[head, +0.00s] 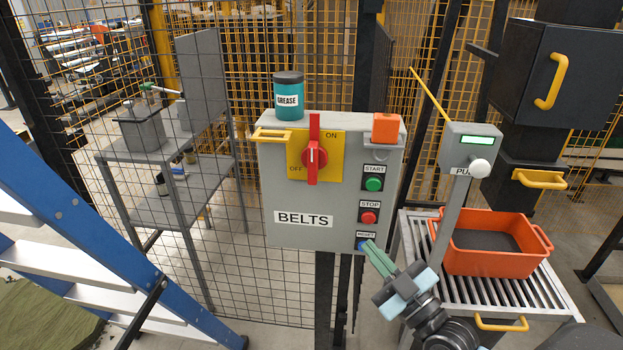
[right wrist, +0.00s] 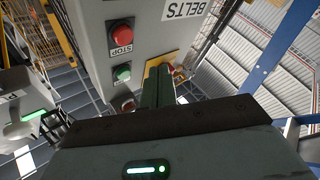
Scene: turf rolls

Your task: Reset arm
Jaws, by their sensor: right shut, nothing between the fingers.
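A grey control box (head: 285,208) labelled BELTS stands in the middle of the head view. On its right side are a green START button (head: 373,184), a red STOP button (head: 368,217) and a blue RESET button (head: 362,244) at the bottom. My right gripper (head: 369,244) is shut and empty, its fingertips at the blue button; I cannot tell whether they touch it. In the right wrist view its shut fingers (right wrist: 158,86) point at the box, beside the red STOP button (right wrist: 120,32). A red rotary switch (head: 315,155) on a yellow plate has its handle upright. My left gripper is not in view.
A teal grease can (head: 289,98) and an orange block (head: 386,126) are on the box. At right, a grey post with a green display (head: 477,140) stands by an orange crate (head: 480,262) on rollers (head: 445,290). A blue ladder (head: 90,230) is at left, before mesh fencing.

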